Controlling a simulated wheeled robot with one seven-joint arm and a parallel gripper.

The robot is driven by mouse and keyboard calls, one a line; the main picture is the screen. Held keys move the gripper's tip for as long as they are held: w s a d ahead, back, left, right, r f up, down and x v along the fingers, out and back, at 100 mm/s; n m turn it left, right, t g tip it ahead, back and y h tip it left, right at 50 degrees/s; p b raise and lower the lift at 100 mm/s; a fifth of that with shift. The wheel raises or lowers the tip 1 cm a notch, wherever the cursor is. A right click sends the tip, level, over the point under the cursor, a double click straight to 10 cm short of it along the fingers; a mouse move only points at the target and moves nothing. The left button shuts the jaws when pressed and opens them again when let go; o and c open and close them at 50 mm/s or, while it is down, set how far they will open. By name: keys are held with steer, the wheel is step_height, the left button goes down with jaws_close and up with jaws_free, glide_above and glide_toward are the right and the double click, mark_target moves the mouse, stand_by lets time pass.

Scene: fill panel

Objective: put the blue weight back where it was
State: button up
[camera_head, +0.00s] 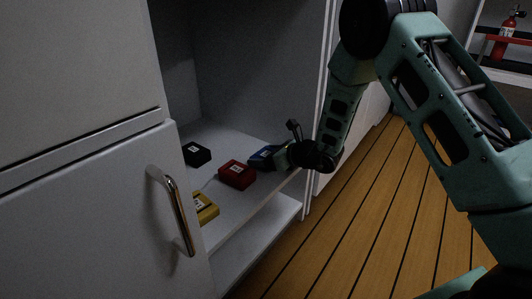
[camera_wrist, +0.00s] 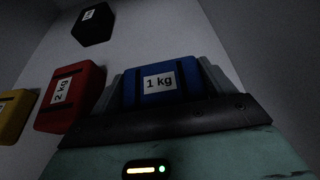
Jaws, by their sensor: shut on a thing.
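The blue weight (camera_wrist: 160,83), labelled "1 kg", sits between the two fingers of my gripper (camera_wrist: 162,90) in the wrist view. My gripper is shut on it. In the head view the blue weight (camera_head: 264,153) shows at the tip of my gripper (camera_head: 270,158), over the right part of the cabinet shelf (camera_head: 238,210). I cannot tell whether it touches the shelf. Its lower side is hidden by the gripper.
A red weight (camera_head: 237,174) labelled "2 kg" is just left of my gripper. A black weight (camera_head: 196,154) is further back and a yellow weight (camera_head: 205,208) nearer the front. A cabinet door with a handle (camera_head: 176,210) stands at left; the cabinet's side wall (camera_head: 270,70) is at right.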

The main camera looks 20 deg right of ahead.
steer(key=shift+r, duration=0.2)
steer(key=shift+f, duration=0.15)
steer(key=o, duration=1.8)
steer(key=shift+o, duration=0.2)
